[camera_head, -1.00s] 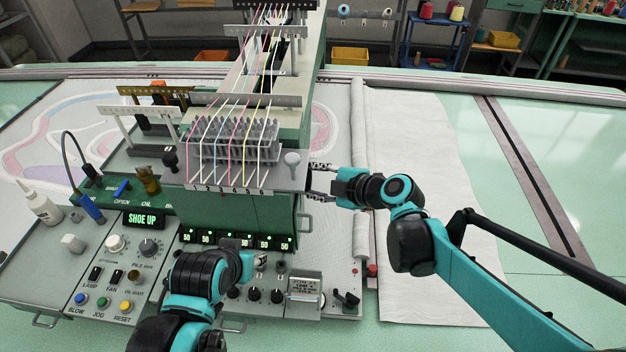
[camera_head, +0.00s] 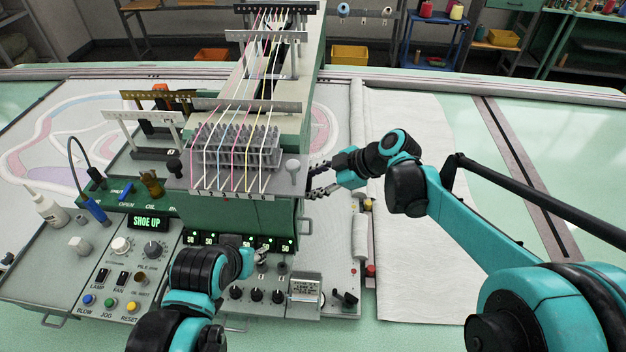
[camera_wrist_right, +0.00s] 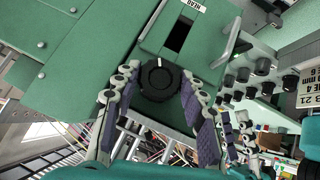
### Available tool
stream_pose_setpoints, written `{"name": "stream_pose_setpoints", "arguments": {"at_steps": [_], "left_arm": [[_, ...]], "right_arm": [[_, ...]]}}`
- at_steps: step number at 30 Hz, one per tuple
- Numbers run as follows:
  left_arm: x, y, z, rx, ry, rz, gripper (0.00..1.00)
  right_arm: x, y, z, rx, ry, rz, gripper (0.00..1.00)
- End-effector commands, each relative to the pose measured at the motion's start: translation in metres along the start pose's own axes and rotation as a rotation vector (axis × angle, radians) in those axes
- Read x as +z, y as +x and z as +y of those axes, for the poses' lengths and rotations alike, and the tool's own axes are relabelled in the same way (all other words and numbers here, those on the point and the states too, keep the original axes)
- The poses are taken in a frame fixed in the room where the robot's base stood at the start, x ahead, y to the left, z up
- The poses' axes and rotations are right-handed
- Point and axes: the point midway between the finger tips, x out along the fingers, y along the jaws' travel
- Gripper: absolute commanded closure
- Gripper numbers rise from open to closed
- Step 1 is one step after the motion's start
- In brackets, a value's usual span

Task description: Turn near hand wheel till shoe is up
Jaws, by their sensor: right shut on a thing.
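The near hand wheel (camera_wrist_right: 158,82) is a black round knob with a white mark, on the green side of the machine head (camera_head: 240,212). It shows in the right wrist view, between the two fingers of my right gripper (camera_wrist_right: 157,88), which is shut on it. In the head view my right gripper (camera_head: 318,180) is at the right side of the machine head, and the wheel is hidden there. A lit display (camera_head: 148,222) reads SHOE UP. My left gripper (camera_head: 260,257) is low over the front control panel; its fingers are too small to read.
The control panel (camera_head: 100,262) has several knobs, switches and coloured buttons. A white bottle (camera_head: 46,207) stands at its left. Threads run to the head above my right gripper. A white cloth roll (camera_head: 415,230) lies under my right arm.

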Motion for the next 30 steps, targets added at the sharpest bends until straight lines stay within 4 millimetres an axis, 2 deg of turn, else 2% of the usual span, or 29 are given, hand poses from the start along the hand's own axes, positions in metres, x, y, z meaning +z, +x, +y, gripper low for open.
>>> {"name": "stream_pose_setpoints", "arguments": {"at_steps": [15,30], "left_arm": [[-0.0028,-0.004,0.0,0.0,0.0,0.0,0.6],[-0.0028,-0.0039,0.0,0.0,0.0,0.0,0.6]], "right_arm": [[0.0002,0.001,0.0052,-0.286,0.285,0.003,0.87],[0.0,0.0009,0.006,-0.372,0.374,0.004,0.87]]}}
